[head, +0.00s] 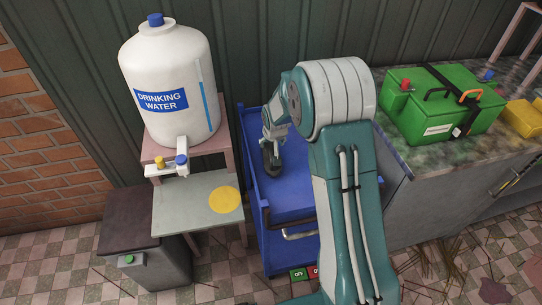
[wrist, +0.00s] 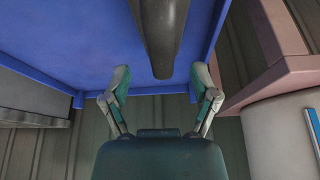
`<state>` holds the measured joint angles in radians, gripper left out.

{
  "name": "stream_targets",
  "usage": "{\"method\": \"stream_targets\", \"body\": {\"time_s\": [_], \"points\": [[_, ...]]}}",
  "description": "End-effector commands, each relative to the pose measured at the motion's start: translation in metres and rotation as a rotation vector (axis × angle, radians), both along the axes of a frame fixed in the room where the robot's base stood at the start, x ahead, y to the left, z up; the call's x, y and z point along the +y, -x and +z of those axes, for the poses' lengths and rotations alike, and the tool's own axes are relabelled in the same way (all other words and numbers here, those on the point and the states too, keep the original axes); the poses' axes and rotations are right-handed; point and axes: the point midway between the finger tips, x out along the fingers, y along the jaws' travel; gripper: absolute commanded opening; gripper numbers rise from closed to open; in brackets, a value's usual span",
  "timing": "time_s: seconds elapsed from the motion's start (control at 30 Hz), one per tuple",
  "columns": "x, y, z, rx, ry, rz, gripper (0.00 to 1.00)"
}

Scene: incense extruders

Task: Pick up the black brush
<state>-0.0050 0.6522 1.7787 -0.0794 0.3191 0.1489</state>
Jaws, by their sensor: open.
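A long dark object with a rounded end, which looks like the black brush (wrist: 163,35), comes in from the top of the wrist view over the blue cart's surface. My gripper (wrist: 160,75) is open, with one finger on each side of the object's rounded end and a gap on both sides. In the head view my gripper (head: 271,143) points down over the left part of the blue cart (head: 294,192). A dark shape, likely the brush (head: 273,163), shows just below it. My arm hides the cart's right part. I cannot tell the height between gripper and brush.
A water jug (head: 170,85) stands on a pink stand (head: 207,142) left of the cart. A green toolbox (head: 440,105) sits on the counter (head: 398,150) at right. The cart has raised blue edges and a dark handle in front. A corrugated wall stands behind.

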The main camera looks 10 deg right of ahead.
Motion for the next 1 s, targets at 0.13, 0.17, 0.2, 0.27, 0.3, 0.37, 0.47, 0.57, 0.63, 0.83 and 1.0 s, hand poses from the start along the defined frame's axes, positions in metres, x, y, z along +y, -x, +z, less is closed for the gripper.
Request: {"method": "stream_targets", "body": {"time_s": [0.13,0.17,0.2,0.27,0.3,0.37,0.47,0.57,0.63,0.83,1.0], "points": [[0.002,-0.006,-0.025,0.002,0.001,0.001,0.77],[0.002,-0.007,-0.028,0.001,0.001,0.001,0.77],[0.002,-0.008,-0.031,0.001,0.001,0.001,0.77],[0.002,-0.01,-0.034,0.0,0.0,0.001,0.77],[0.002,-0.011,-0.035,-0.001,0.0,0.001,0.77],[0.002,-0.011,-0.035,-0.001,0.0,0.001,0.77],[0.002,-0.011,-0.035,-0.001,0.0,0.001,0.77],[0.002,-0.011,-0.035,-0.001,0.0,0.001,0.5],[0.002,-0.01,-0.035,0.0,0.0,0.001,0.19],[0.002,-0.011,-0.035,0.0,0.0,0.001,0.0],[0.002,-0.01,-0.035,0.001,0.001,0.001,0.0]]}}
